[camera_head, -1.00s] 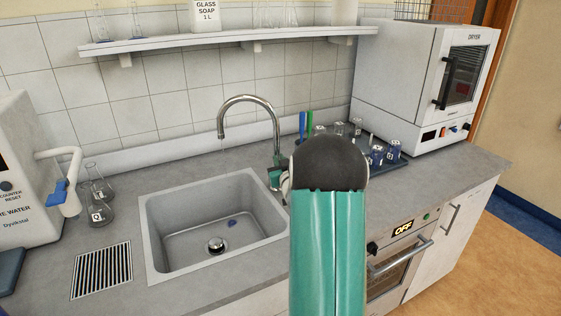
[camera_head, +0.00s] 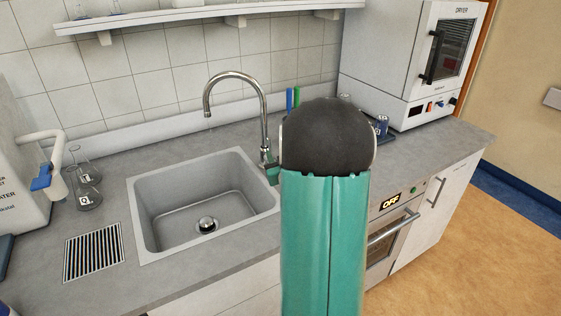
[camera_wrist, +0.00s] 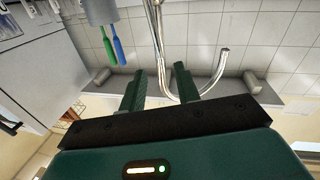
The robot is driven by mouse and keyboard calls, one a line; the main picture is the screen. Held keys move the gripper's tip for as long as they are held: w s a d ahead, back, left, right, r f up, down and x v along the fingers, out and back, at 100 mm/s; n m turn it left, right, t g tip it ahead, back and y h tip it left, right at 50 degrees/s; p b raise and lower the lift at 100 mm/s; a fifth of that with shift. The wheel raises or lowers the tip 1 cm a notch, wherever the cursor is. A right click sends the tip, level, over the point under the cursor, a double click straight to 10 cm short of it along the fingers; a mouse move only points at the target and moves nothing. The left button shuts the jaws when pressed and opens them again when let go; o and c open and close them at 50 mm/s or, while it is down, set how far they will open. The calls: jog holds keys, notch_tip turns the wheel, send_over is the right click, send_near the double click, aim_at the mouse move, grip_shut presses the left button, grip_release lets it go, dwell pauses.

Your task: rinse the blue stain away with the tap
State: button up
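The steel tap (camera_head: 238,82) arches over the left-centre of the grey sink (camera_head: 158,222) in the head view; I see no water from its spout. No blue stain shows in the basin now; the drain (camera_head: 208,225) is visible. My green gripper (camera_head: 271,172) shows only in part beside the tap's base, mostly behind my own arm. In the wrist view my gripper (camera_wrist: 160,82) has its two fingers apart, with nothing seen clamped. The tap's pipe (camera_wrist: 155,38) runs just beyond and between the fingertips; contact cannot be told. The tap's handle is not clearly visible.
Flasks (camera_head: 85,188) and a white water unit (camera_head: 20,150) stand left of the sink, near a striped drain grate (camera_head: 93,251). The dryer (camera_head: 408,65) stands at the back right. A shelf (camera_head: 190,19) runs above. My arm hides much of the right counter.

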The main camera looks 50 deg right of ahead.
jog(key=shift+v, duration=1.75)
